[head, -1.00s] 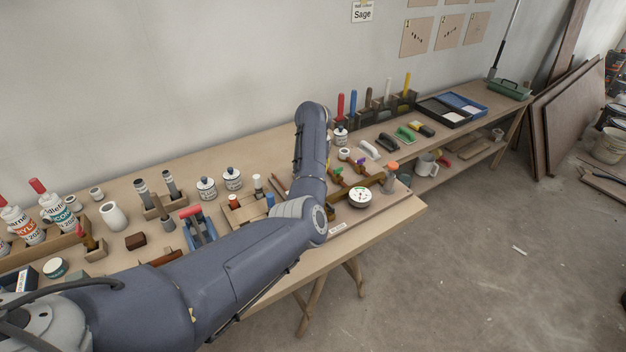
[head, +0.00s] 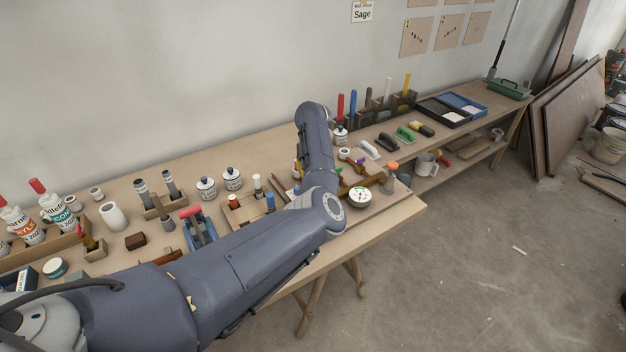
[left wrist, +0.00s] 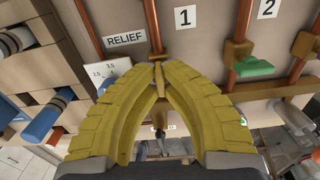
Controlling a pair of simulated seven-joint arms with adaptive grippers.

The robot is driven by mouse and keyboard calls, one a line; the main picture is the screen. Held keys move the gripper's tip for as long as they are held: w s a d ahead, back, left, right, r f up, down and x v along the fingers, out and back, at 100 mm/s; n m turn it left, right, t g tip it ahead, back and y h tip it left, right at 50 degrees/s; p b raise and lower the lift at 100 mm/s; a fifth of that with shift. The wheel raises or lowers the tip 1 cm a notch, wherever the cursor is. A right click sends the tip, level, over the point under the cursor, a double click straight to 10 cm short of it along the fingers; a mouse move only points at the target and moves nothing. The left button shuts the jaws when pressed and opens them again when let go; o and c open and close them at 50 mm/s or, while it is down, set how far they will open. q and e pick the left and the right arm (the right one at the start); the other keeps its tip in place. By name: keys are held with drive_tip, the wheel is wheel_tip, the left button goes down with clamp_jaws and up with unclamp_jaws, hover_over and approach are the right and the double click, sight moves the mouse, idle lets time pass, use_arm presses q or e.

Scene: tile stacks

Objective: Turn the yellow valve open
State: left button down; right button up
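In the left wrist view the two ribbed yellow fingers of my left gripper (left wrist: 158,68) come together at their tips. A small yellow-brown valve handle (left wrist: 160,82) shows between the tips, on a copper pipe under the RELIEF label (left wrist: 125,39). The fingers cover much of the handle, so its exact angle is hard to read. In the head view my left arm reaches over the bench to the pipe board, and its own links hide the gripper and the yellow valve. My right gripper is in neither view.
A green handle (left wrist: 252,68) sits on the pipe right of the fingers, by label 1 (left wrist: 185,17). A blue peg (left wrist: 42,122) is at left. In the head view a round white gauge (head: 359,196) is close beside my arm. Several jars and tools crowd the bench.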

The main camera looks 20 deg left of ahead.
use_arm(q)
drive_tip(key=shift+n, duration=0.3)
idle(0.4)
drive_tip(key=c, duration=1.5)
unclamp_jaws()
drive_tip(key=shift+c, duration=0.2)
wheel_tip(320, 180, up, 12)
